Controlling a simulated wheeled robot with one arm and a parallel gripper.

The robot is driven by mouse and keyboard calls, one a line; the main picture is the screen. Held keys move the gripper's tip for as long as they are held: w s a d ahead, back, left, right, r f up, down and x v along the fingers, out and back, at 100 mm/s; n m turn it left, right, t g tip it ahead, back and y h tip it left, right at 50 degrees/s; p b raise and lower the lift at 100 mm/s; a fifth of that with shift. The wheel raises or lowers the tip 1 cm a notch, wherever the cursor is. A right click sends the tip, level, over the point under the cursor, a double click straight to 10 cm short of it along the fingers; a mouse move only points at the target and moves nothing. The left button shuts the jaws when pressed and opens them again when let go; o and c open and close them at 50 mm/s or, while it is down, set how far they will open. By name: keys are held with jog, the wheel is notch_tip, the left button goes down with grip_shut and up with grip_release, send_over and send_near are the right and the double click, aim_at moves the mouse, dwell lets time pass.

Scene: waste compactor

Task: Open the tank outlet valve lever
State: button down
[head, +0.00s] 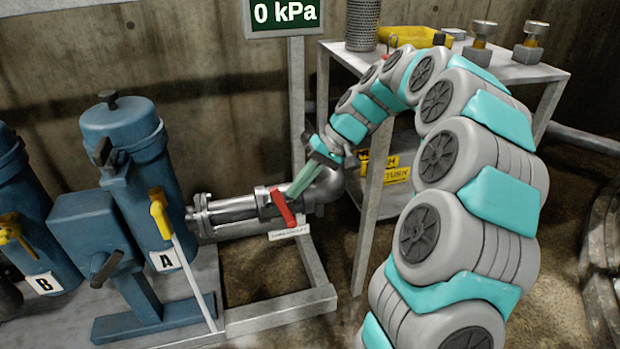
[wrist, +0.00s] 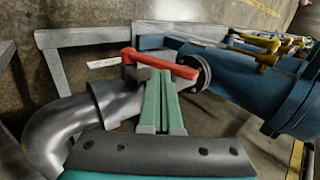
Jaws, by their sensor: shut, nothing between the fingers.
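The red valve lever (head: 284,208) sits on the grey metal outlet pipe (head: 236,212), above a small white tag (head: 289,232) with tiny lettering. In the head view it slants down and to the right, across the pipe. In the wrist view the lever (wrist: 153,62) runs across the picture just beyond the fingertips. My gripper (head: 293,194) reaches down from the upper right with its green fingers beside the lever. In the wrist view my gripper (wrist: 160,74) has its fingers together, with nothing between them. I cannot tell whether the fingertips touch the lever.
Blue filter housing A (head: 127,140) stands left of the pipe, with a yellow handle (head: 160,215) on its near side. Housing B (head: 22,200) is further left. A metal cart (head: 540,72) stands behind my arm. A display (head: 284,14) reads 0 kPa. A grey frame (head: 285,304) runs below the pipe.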

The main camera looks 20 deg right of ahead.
aim_at(277, 192)
jog(key=shift+a, duration=0.15)
jog(key=shift+a+h, duration=1.4)
jog(key=shift+a+f, duration=0.2)
jog(key=shift+a, duration=0.65)
